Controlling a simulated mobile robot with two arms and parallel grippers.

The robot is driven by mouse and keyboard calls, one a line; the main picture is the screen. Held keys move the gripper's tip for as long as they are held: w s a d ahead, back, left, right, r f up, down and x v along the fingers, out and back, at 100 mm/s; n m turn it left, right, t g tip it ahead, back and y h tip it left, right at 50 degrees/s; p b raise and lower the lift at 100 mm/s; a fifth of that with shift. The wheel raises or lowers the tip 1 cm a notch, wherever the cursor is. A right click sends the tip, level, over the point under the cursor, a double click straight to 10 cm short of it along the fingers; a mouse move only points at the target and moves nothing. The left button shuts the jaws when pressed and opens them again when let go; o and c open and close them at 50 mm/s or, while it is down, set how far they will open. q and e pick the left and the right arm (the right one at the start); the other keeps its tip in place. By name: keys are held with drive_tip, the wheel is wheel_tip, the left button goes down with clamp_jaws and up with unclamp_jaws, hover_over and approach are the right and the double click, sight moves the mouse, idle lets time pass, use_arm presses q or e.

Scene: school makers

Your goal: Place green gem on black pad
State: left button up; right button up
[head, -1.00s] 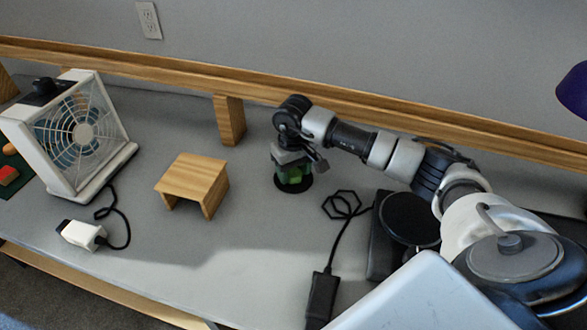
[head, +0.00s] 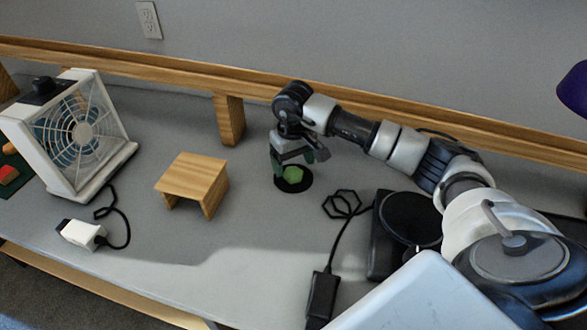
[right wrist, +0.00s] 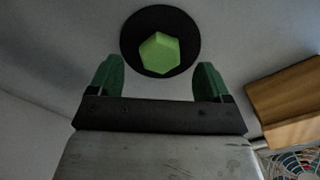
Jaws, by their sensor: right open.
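The green gem (head: 292,174) rests on the round black pad (head: 293,187) on the grey table in the head view. In the right wrist view the gem (right wrist: 159,53) lies inside the rim of the pad (right wrist: 133,32). My right gripper (head: 291,164) is open just above and behind the gem. In the right wrist view its two green fingertips (right wrist: 158,80) are spread wide and apart from the gem, with nothing between them. My left gripper is not in view.
A small wooden stand (head: 193,178) stands left of the pad. A white fan (head: 80,130) is farther left. A black cable with an adapter (head: 322,294) and a dark device with a round top (head: 409,217) lie to the right. A wooden rail (head: 200,74) runs behind.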

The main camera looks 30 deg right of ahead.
sight(293, 172)
wheel_tip(293, 172, up, 9)
idle(0.3)
drive_tip(key=shift+r, duration=0.1)
